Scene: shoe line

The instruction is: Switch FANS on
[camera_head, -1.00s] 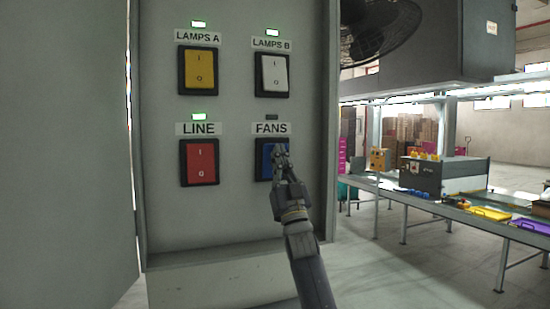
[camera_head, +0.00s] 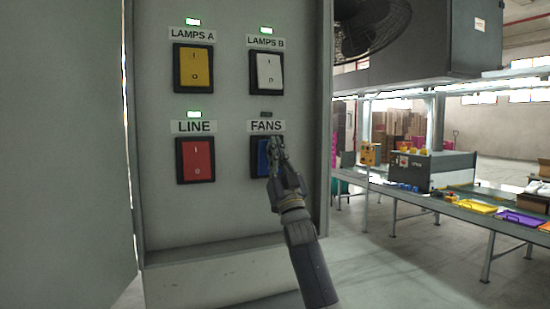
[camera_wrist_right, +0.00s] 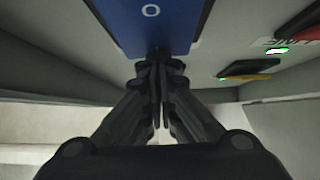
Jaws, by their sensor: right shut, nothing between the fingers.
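The FANS switch is a blue rocker (camera_head: 262,158) in a black frame, at the lower right of the grey panel (camera_head: 230,215). The small lamp (camera_head: 265,114) above its label is dark. My right gripper (camera_head: 275,142) is shut and empty, with its fingertips in front of the rocker, hiding its upper right part. In the right wrist view the shut fingertips (camera_wrist_right: 159,58) are at the edge of the blue rocker (camera_wrist_right: 152,30), below its O mark; I cannot tell whether they touch it. My left gripper is not in view.
The red LINE switch (camera_head: 196,160) sits close left of FANS. The yellow LAMPS A (camera_head: 193,67) and white LAMPS B (camera_head: 267,71) switches are above. These three have lit green lamps. A dark fan (camera_head: 372,28) and a conveyor table (camera_head: 470,205) are to the right.

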